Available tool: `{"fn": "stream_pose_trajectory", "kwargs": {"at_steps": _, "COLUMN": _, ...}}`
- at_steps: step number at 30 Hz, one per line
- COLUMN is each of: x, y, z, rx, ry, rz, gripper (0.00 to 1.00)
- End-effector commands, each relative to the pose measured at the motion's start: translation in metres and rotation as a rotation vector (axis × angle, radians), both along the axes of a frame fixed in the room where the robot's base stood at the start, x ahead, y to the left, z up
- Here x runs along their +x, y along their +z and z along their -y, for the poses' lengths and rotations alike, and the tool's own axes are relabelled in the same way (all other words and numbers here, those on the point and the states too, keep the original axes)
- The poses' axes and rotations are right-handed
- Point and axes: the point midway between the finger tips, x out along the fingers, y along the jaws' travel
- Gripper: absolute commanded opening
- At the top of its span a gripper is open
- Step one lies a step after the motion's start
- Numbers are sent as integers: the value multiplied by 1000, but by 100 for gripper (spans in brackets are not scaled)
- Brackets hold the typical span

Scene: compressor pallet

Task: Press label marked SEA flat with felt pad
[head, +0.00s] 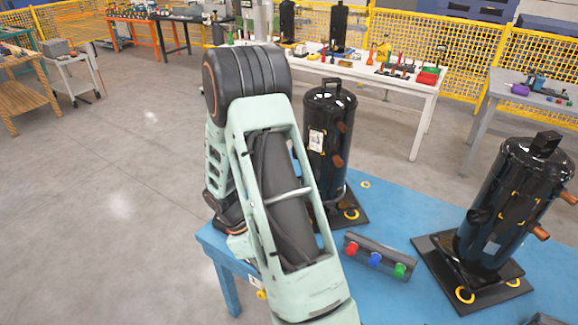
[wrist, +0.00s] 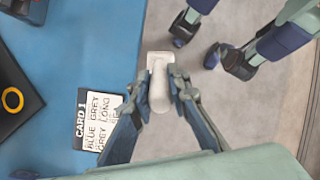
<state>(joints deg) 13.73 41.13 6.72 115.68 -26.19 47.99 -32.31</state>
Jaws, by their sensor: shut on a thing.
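In the wrist view my gripper (wrist: 162,93) is shut on a pale grey-white block with a rounded grip, which looks like the felt pad (wrist: 158,66). It is held above the floor just past the blue table's edge. In the head view my arm hides the gripper. A white label (head: 316,140) with small dark print is on the left black compressor (head: 326,185). The right black compressor (head: 505,215) has yellow corner marks around a dark patch (head: 519,205) and a small grey plate below. I cannot read SEA on any label.
Both compressors stand on dark base plates on the blue table (head: 385,210). A bar with red, blue and green knobs (head: 376,257) lies between them. A printed card (wrist: 97,120), headed CARD 1, lies near the table edge. Open floor (head: 120,200) lies to the left.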

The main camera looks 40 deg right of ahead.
Motion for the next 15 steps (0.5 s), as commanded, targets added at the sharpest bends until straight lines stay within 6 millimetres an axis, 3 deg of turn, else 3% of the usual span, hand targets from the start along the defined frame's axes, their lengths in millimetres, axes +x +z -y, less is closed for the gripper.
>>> {"fn": "stream_pose_trajectory", "kwargs": {"at_steps": 6, "x": 9, "y": 30, "z": 77, "rx": -240, "ry": 475, "rz": -269, "gripper": 0}}
{"fn": "stream_pose_trajectory", "kwargs": {"at_steps": 15, "x": 51, "y": 90, "z": 146, "rx": -613, "ry": 894, "rz": -433, "gripper": 0}}
